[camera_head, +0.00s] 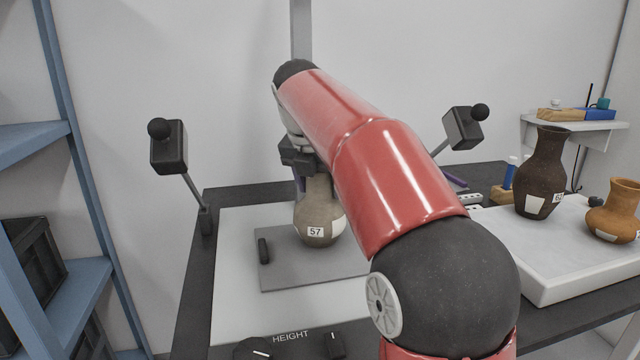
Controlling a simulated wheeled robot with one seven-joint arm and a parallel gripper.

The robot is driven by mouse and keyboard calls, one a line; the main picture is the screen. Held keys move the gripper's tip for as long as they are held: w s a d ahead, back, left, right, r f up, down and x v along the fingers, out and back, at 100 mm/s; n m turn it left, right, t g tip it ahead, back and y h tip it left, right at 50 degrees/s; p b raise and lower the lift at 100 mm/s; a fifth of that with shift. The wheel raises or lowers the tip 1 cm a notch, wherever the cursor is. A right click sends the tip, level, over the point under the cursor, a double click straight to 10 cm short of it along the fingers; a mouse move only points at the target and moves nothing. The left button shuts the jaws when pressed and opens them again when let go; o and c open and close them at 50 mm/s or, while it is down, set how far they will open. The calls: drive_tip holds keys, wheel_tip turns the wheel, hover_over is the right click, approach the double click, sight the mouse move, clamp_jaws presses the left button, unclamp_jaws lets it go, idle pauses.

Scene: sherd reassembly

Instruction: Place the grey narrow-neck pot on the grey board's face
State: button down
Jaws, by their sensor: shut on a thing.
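The grey narrow-neck pot (318,222) bears a white label reading 57. It stands upright over the grey board (290,275), and its base appears to be on the board's face; I cannot tell whether a small gap is left. My gripper (306,172) comes down from above and is shut on the pot's neck. My red arm hides part of the gripper, the pot's right side and the right part of the board.
A black clip (264,251) sits at the board's left. Two lamp-like heads on stalks (169,147) (463,128) flank it. On the right, a white tray (560,285) holds a dark brown pot (541,180) and an orange pot (612,215). Knobs (253,349) line the front.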

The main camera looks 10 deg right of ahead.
drive_tip(key=shift+c, duration=2.1)
unclamp_jaws()
drive_tip(key=shift+f, duration=0.1)
drive_tip(key=p+v, duration=0.1)
drive_tip(key=v, duration=1.1)
